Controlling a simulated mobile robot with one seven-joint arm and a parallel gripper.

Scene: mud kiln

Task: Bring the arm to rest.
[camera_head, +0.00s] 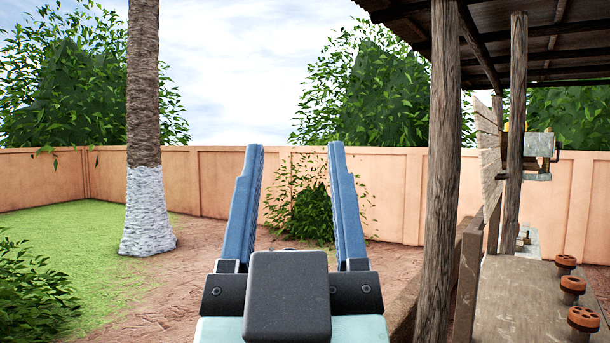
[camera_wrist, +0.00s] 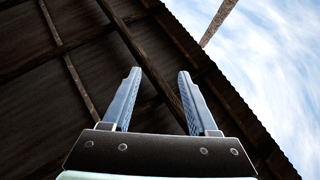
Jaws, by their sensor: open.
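My gripper (camera_head: 295,148) stands upright in the middle of the head view, with its two blue fingers spread apart and nothing between them. In the wrist view my gripper (camera_wrist: 160,75) also shows open and empty. It points up toward the underside of a dark roof (camera_wrist: 60,60), with sky to the right. No object touches the fingers in either view.
At right, a wooden post (camera_head: 440,160) holds up the roof. Beyond it, a table (camera_head: 520,300) bears several reddish-brown round pieces (camera_head: 572,285). A tree trunk (camera_head: 145,120) with a white base stands left. An orange wall (camera_head: 390,190) closes the yard. Bare ground lies left of my gripper.

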